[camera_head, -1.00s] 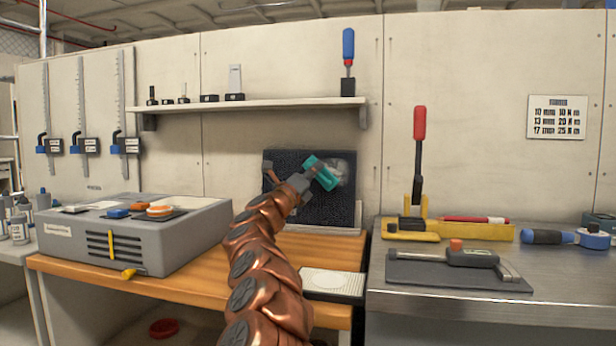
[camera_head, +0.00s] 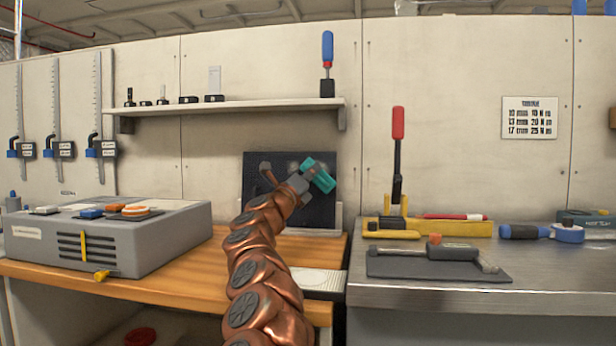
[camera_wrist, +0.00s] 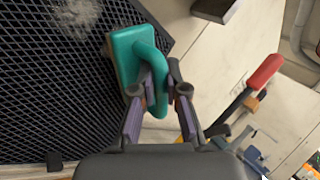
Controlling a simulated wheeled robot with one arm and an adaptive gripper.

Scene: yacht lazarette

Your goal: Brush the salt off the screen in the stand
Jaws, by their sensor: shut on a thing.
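The screen (camera_head: 262,195) is a dark mesh panel standing upright in its stand (camera_head: 312,232) on the wooden bench; it fills the left of the wrist view (camera_wrist: 50,110). A pale, grainy salt patch (camera_wrist: 78,14) shows on the mesh at the top of the wrist view. My gripper (camera_wrist: 158,88) is shut on the handle of a teal brush (camera_wrist: 125,55). The brush (camera_head: 320,176) is at the screen's upper right in the head view. Its bristles are hidden, and I cannot tell whether it touches the mesh.
A grey box (camera_head: 120,245) with small parts on top stands left on the wooden bench (camera_head: 190,270). A shelf (camera_head: 230,107) runs above. The metal bench (camera_head: 430,290) at right holds a red-handled clamp (camera_head: 397,140) and a tool on a dark mat (camera_head: 385,268).

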